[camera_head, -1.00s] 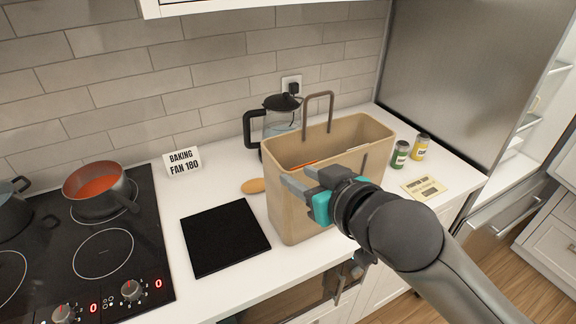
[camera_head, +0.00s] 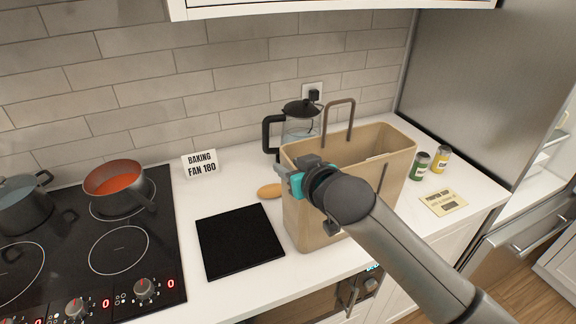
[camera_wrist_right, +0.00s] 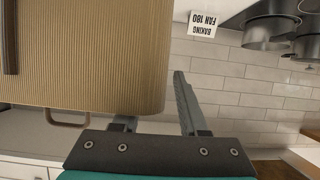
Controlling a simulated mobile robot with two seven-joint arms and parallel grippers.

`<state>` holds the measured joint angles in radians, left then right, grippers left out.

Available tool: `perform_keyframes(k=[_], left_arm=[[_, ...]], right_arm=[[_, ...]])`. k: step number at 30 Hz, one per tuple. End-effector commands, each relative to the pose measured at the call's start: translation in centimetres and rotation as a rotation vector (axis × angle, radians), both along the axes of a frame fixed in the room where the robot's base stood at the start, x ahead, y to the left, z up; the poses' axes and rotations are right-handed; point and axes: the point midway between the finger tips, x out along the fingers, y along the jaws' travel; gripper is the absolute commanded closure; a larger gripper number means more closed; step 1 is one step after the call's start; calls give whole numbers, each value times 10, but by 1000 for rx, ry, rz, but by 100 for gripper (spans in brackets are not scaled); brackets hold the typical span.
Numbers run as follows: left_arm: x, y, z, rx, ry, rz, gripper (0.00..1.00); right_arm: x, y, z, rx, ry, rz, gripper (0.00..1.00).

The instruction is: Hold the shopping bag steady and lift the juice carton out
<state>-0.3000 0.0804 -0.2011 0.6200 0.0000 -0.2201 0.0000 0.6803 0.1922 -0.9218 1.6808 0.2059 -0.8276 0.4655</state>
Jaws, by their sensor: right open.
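The tan shopping bag (camera_head: 335,215) stands upright and open on the counter, its brown far handle (camera_head: 340,118) raised. The juice carton is not visible; the bag's inside is mostly hidden by its walls and my arm. My right gripper (camera_head: 291,172) is at the bag's left end, near the rim. In the right wrist view the ribbed bag (camera_wrist_right: 80,60) fills the upper left. There my right gripper (camera_wrist_right: 155,95) is open, one finger clear beside the bag, the other finger's tip hidden by the bag. I cannot tell whether they touch. My left gripper is out of view.
A glass kettle (camera_head: 301,122) stands behind the bag. A black mat (camera_head: 240,240), a baking sign (camera_head: 201,164) and a cooktop with pots (camera_head: 118,250) are left.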

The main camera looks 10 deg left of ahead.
Motion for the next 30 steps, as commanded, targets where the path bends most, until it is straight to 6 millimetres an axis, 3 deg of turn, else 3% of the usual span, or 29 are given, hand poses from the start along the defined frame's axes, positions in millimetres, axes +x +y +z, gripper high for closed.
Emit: perform_keyframes(k=[16,27,30], left_arm=[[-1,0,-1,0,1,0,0],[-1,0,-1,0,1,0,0],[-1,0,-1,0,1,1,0]], right_arm=[[11,8,-6,-1,1,0,57],[10,8,-6,-1,1,0,98],[10,8,-6,-1,1,0,100]])
